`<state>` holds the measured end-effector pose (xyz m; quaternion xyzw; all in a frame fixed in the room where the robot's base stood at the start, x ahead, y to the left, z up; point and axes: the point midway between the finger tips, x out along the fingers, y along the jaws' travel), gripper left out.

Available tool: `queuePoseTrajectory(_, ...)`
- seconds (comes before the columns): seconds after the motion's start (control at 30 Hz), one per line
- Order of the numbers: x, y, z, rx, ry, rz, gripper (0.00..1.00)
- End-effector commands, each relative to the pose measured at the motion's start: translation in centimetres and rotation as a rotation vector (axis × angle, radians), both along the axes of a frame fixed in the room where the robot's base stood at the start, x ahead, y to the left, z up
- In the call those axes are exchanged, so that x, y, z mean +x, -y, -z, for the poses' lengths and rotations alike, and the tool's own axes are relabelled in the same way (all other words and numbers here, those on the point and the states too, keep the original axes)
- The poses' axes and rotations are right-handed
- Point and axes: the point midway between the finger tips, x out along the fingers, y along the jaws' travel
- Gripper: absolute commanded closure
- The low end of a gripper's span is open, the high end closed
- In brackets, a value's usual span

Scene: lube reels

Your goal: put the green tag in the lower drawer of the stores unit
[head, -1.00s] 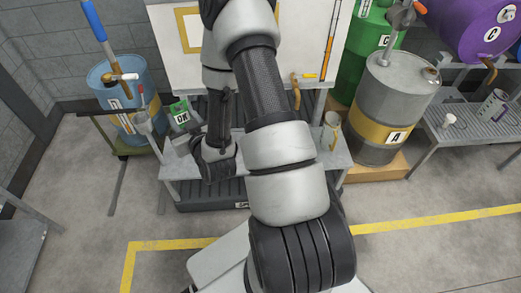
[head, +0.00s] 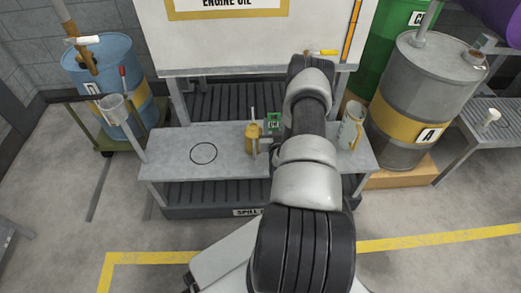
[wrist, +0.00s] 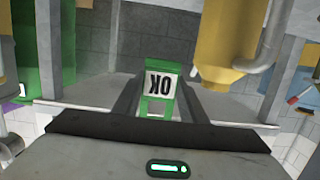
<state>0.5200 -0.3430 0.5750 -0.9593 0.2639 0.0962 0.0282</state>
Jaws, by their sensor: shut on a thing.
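The green tag (head: 274,123), with a white face, shows just left of my arm above the grey bench in the head view.
The grey bench (head: 180,165) carries a yellow oil can (head: 252,140) close left of the tag and a pale jug (head: 352,126) at right. A grey drum (head: 423,75) stands right of the bench, a blue drum (head: 105,75) left. Floor in front is open.

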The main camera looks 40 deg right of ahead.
Motion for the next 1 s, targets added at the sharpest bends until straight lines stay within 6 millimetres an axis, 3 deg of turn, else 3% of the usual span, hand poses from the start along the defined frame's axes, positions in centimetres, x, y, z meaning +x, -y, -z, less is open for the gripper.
queuePoseTrajectory(0.4, -0.6, 1.0, 7.0, -0.003, -0.002, 0.015, 0.83)
queuePoseTrajectory(0.57, -0.5, 1.0, 8.0, -0.002, -0.001, 0.014, 0.83)
queuePoseTrajectory(0.8, -0.6, 0.9, 11.3, -0.001, -0.002, 0.014, 0.83)
queuePoseTrajectory(1.0, -0.5, 1.0, 11.3, -0.003, -0.001, 0.014, 0.83)
